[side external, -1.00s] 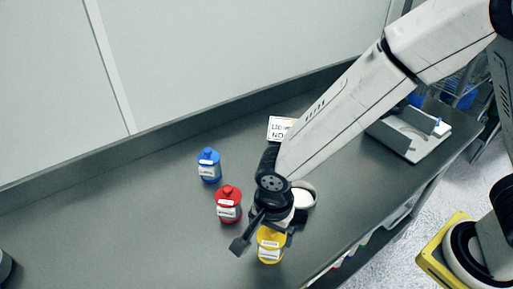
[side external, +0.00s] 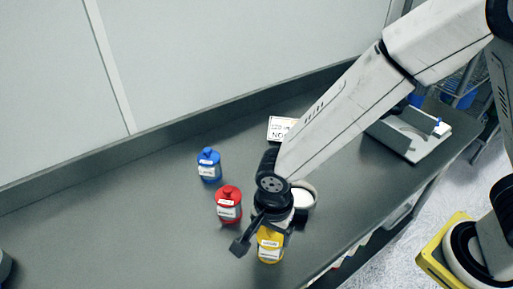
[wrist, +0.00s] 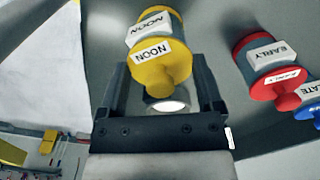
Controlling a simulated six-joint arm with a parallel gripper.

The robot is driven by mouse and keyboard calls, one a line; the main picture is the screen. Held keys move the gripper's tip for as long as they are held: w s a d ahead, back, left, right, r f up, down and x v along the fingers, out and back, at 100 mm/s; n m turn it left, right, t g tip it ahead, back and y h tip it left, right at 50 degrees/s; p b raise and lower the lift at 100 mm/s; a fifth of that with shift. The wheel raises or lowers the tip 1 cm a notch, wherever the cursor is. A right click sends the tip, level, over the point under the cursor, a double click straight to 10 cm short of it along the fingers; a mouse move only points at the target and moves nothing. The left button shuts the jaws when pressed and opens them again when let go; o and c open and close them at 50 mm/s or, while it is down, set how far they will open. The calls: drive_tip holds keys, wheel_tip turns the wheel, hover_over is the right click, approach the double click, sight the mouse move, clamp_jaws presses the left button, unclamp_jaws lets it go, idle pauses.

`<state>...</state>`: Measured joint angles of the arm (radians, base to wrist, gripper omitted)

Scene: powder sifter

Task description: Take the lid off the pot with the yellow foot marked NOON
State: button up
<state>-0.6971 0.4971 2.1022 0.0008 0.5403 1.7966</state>
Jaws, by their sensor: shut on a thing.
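The yellow pot (side external: 269,256) stands on the grey bench in the side view, partly hidden by my gripper. In the wrist view its yellow lid (wrist: 162,70) bears a NOON label, and a second NOON label is on the pot body (wrist: 150,27). The lid appears seated on the pot. My gripper (wrist: 160,80) is shut on the lid, with one dark finger on each side of it. In the side view my gripper (side external: 264,240) is over the pot's top.
The red pot (side external: 228,205), marked EARLY in the wrist view (wrist: 265,60), stands close by to the left. The blue pot (side external: 209,166) stands behind it. A round white-topped dish (side external: 303,197) and a printed card (side external: 281,130) lie behind my gripper.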

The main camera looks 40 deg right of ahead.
drive_tip(key=shift+r, duration=0.1)
drive_tip(key=shift+r, duration=0.75)
drive_tip(key=s+d+r, duration=0.7)
drive_tip(key=s+r, duration=0.4)
drive_tip(key=s, duration=0.1)
drive_tip(key=shift+d, duration=0.15)
drive_tip(key=shift+r, duration=0.1)
drive_tip(key=shift+w, duration=0.15)
idle(0.4)
